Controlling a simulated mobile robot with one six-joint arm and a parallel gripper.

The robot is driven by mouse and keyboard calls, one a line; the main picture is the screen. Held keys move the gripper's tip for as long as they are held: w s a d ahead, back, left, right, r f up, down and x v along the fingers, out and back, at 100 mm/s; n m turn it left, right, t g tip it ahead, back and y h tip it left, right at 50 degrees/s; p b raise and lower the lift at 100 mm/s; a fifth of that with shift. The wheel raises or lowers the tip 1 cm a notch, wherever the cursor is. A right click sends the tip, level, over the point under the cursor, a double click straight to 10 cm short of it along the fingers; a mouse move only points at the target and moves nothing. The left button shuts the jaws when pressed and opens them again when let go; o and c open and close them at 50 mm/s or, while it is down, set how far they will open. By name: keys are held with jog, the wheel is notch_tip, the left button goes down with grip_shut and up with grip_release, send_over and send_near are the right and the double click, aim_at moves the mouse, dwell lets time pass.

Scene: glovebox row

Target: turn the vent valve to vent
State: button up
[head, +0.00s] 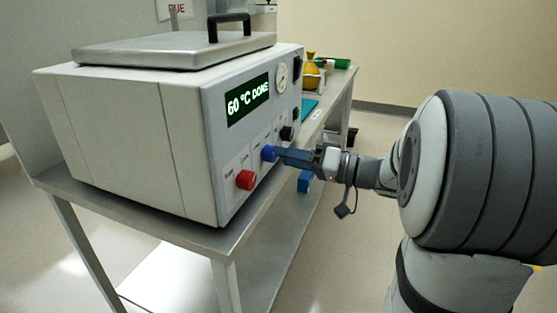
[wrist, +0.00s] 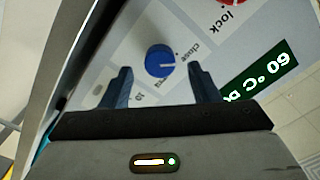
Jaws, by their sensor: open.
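A blue knob (head: 268,153) sits on the front panel of a grey box-shaped oven, and it also shows in the wrist view (wrist: 159,60). A pale pointer mark on the knob faces right, toward the printed word "close". Another label below it is partly hidden and too small to read surely. My gripper (wrist: 160,70) is open, with one finger on each side of the knob in the picture. In the head view my gripper (head: 281,156) is right at the blue knob; I cannot tell whether it touches.
A red knob (head: 245,180), near the word "lock" in the wrist view, is left of the blue one. A black knob (head: 287,133) is to its right. The display (head: 248,101) reads "60 °C DONE". A yellow flask (head: 310,66) stands farther along the bench.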

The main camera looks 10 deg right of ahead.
aim_at(270, 154)
jog(key=x, duration=0.3)
jog(key=shift+a, duration=0.15)
jog(key=c, duration=1)
jog(key=shift+o, duration=0.2)
